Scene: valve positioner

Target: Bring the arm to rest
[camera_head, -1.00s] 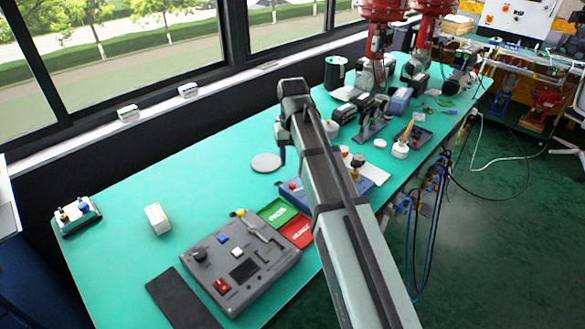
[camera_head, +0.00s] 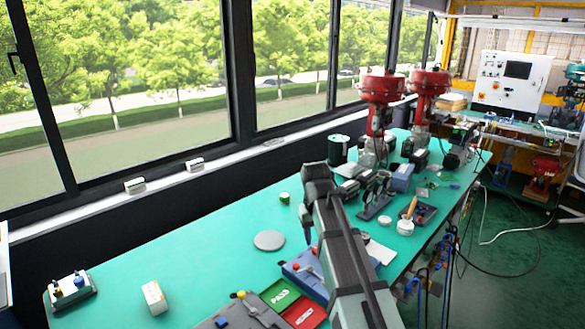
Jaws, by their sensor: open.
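My arm (camera_head: 350,265) reaches up from the bottom of the view over the green bench. Its elbow-like dark end (camera_head: 318,172) is bent, and my gripper (camera_head: 307,226) hangs below it, pointing down. Only a small dark part of the gripper shows, to the right of the grey disc and behind the blue box; the arm hides the rest. The jaws are open, and I see nothing held in them.
A grey round disc (camera_head: 269,240) and a small green roll (camera_head: 284,198) lie left of my arm. A blue box (camera_head: 303,268), a green PASS tray (camera_head: 280,294) and a red tray (camera_head: 304,313) are close below. Red-topped valves (camera_head: 382,88) stand behind. The bench's left middle is mostly clear.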

